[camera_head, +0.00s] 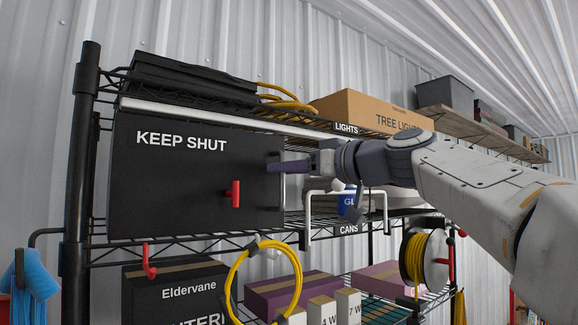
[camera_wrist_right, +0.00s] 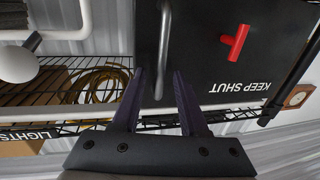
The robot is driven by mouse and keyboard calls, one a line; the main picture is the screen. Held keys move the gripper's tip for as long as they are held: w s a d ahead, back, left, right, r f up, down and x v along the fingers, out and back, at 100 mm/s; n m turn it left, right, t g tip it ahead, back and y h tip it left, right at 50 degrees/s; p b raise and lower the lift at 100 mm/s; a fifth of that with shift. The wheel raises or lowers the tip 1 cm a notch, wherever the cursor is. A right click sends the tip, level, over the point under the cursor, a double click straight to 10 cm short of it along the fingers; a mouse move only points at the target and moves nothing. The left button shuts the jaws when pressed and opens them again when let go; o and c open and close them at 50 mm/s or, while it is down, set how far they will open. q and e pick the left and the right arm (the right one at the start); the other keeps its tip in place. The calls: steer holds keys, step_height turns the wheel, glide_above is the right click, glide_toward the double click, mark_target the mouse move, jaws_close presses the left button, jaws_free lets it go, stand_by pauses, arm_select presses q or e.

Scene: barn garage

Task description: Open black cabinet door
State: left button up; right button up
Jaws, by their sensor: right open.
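The black cabinet (camera_head: 160,195) sits on the wire shelf with its "KEEP SHUT" door closed. It also shows in the right wrist view (camera_wrist_right: 205,60). A silver vertical bar handle (camera_head: 283,200) is at the door's right edge; it also shows in the wrist view (camera_wrist_right: 164,50). A red T-shaped knob (camera_head: 235,194) sticks out of the door left of the handle. My right gripper (camera_head: 270,167) is open at the upper part of the handle. In the wrist view its fingers (camera_wrist_right: 159,75) lie either side of the bar; contact cannot be told. My left gripper is out of view.
White hooks (camera_head: 309,220) and a white and blue item (camera_head: 348,203) are right of the cabinet. A yellow cable coil (camera_head: 238,275) and a red hook (camera_head: 148,262) hang below. A black post (camera_head: 80,170) stands left. Boxes (camera_head: 370,110) fill the shelf above.

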jaws_close()
stand_by(1.3)
